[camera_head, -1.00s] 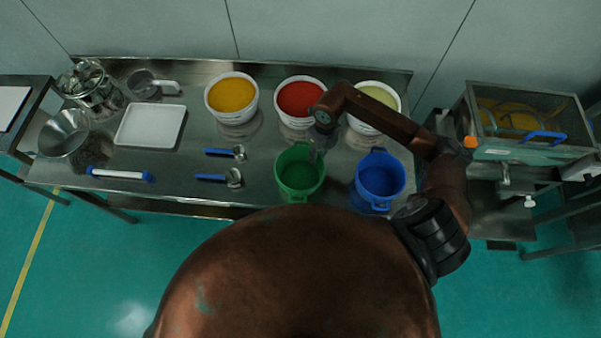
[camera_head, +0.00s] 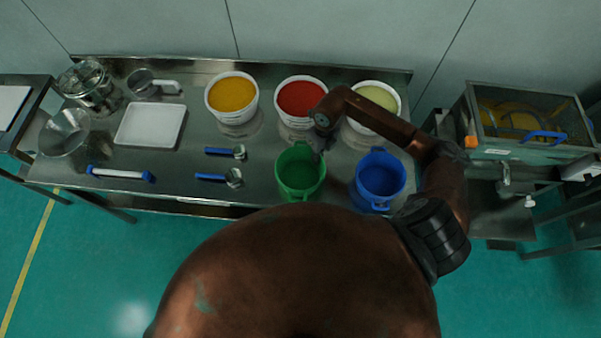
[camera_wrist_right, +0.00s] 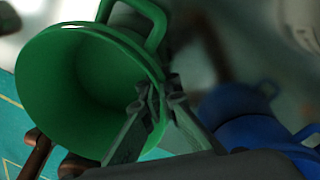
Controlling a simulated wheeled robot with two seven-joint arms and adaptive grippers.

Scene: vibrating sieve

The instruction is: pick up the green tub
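The green tub (camera_head: 299,186) stands upright near the front edge of the steel table in the head view, left of the blue tub (camera_head: 380,182). My right gripper (camera_head: 318,150) reaches down to the back right part of its rim. In the right wrist view the green tub (camera_wrist_right: 75,95) fills the left side. There my right gripper (camera_wrist_right: 160,98) has one finger inside the tub and one outside. The fingertips come together on the tub's wall, near its handle. I cannot see any clear gap under the tub. My left gripper is not in view.
Bowls with yellow (camera_head: 232,97), red (camera_head: 299,100) and pale green (camera_head: 380,100) contents stand behind the tubs. Two blue-handled scoops (camera_head: 232,178) lie to the left. A white tray (camera_head: 150,125) lies farther left. A sieve machine (camera_head: 530,150) stands at the right.

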